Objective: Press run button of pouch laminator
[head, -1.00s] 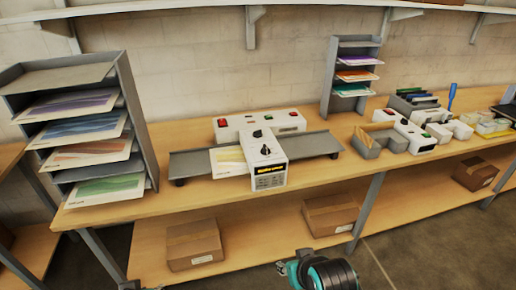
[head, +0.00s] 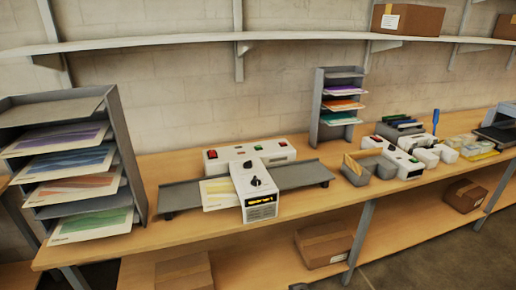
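The pouch laminator (head: 252,192) stands on the wooden bench near the middle of the head view. It is a white unit with dark knobs on top, a lit yellow display on its front and grey trays to both sides. Its white rear housing (head: 222,159) carries a red button (head: 211,154) at the left end, and a red and a green spot at the right end. A printed sheet (head: 219,193) lies on the left tray against the white unit. Neither gripper is in view.
A grey sheet rack (head: 131,166) stands left on the bench (head: 330,205), and a smaller rack (head: 317,110) stands behind right. Grey bins (head: 371,178) and another white device (head: 405,163) sit to the right. Cardboard boxes (head: 323,243) are on the lower shelf. A wall shelf (head: 190,41) runs above.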

